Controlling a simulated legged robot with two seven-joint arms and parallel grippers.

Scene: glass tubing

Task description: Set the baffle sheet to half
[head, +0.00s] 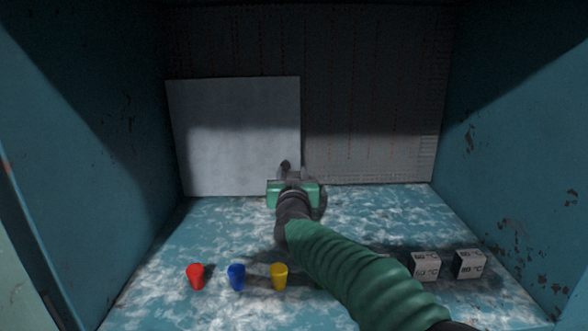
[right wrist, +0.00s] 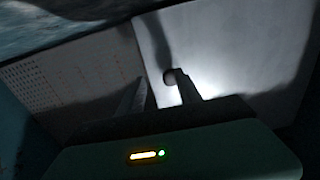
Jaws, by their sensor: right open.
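The baffle sheet is a plain light grey panel (head: 235,130) standing upright against the back wall, on its left side. Its right edge is near the middle of the wall. My right gripper (head: 293,169) is open, in front of the sheet's lower right edge. In the right wrist view the sheet (right wrist: 225,45) fills the right side, and its edge runs down between the open fingers of the right gripper (right wrist: 160,80). A small rounded dark knob shape shows by the right finger; I cannot tell whether it belongs to the sheet. My left gripper is not in view.
The grey back wall (head: 370,110) carries rows of red marks to the right of the sheet. Red (head: 195,277), blue (head: 236,277) and yellow (head: 279,276) cups stand at the front left. Two labelled blocks (head: 425,266) (head: 469,264) stand at the front right. Blue side walls enclose the space.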

